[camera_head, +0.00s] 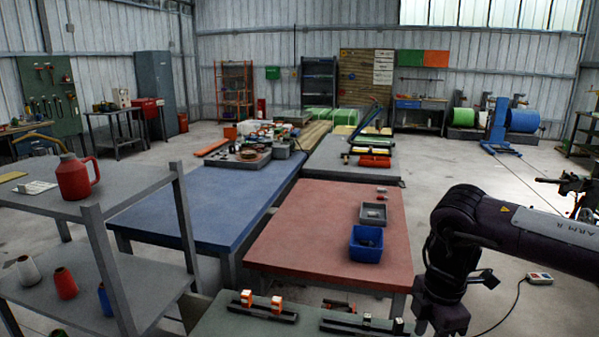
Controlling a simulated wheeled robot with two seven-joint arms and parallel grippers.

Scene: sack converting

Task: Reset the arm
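My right arm comes in from the right edge, bent at a dark elbow, with its lower part hanging down near the right front corner of the red-topped table (325,225). The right gripper (440,318) is at the bottom edge, beside the green-topped table (235,322). It is dark and partly cut off, so its fingers cannot be made out. I see nothing held in it. My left arm and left gripper are not in view.
A blue bin (366,244) and grey tray (373,213) sit on the red table. Black rails (262,310) with orange-white blocks lie on the green table. A blue table (190,215) and a grey shelf (50,215) with a red jug (74,178) stand left.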

